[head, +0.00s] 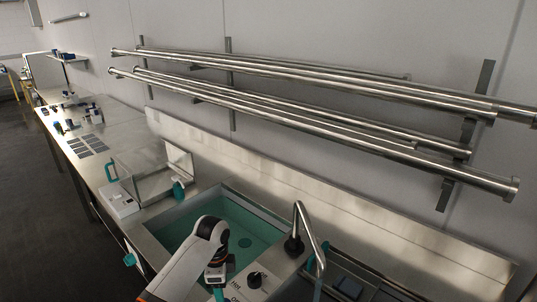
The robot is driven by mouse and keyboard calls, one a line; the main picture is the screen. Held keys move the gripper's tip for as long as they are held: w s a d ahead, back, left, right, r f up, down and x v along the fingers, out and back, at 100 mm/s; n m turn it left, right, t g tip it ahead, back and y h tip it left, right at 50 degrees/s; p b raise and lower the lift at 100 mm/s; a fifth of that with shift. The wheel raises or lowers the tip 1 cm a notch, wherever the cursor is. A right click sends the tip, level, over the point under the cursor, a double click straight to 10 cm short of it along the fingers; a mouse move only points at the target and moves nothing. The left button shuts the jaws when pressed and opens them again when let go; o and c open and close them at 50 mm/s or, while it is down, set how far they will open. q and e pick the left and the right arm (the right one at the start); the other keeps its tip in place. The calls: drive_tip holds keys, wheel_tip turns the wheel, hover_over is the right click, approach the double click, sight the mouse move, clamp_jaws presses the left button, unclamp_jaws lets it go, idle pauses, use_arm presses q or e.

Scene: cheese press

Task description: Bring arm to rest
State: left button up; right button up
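One of my arms, white with black and orange joints, reaches in from the bottom left and bends down over the front edge of the sink (163,232). Its lower end (216,278) hangs beside the labelled control panel (243,284). A teal piece shows just under it at the picture's bottom edge; whether its fingers are open or shut does not show. I see no object held there. My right gripper is not in view.
The sink has a teal basin and a tall curved tap (307,228) at its right. A clear-lidded box (160,180) and a white device (119,201) stand left of it. Steel pipes (300,110) run along the wall above. Dark floor (40,200) is free at left.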

use_arm(q)
drive_tip(key=s+d+f+n+t+h, duration=0.1)
drive_tip(key=s+f+n, duration=0.2)
drive_tip(key=s, duration=0.4)
drive_tip(key=s+d+f+n, duration=0.15)
drive_tip(key=s+f, duration=0.25)
drive_tip(key=s, duration=0.4)
drive_tip(key=s+a+r+n+t, duration=0.1)
drive_tip(key=s+a+r+n, duration=0.15)
drive_tip(key=s, duration=0.35)
drive_tip(key=s+a+r+n+t+y, duration=0.1)
drive_tip(key=s+a+r+n, duration=0.1)
drive_tip(key=s+n, duration=0.3)
drive_tip(key=s+a+r+n, duration=0.2)
drive_tip(key=s+n, duration=0.1)
drive_tip(key=s, duration=0.4)
wheel_tip(320, 180, down, 31)
drive_tip(key=s+g+b, duration=0.1)
drive_tip(key=s+b, duration=0.1)
drive_tip(key=b, duration=0.1)
drive_tip(key=s+a+f+m+g+b, duration=0.1)
drive_tip(key=s+a+f+b, duration=0.1)
drive_tip(key=s+f, duration=1.3)
drive_tip(key=shift+s+a+f, duration=0.2)
drive_tip(key=shift+a+f, duration=0.2)
drive_tip(key=shift+f, duration=0.2)
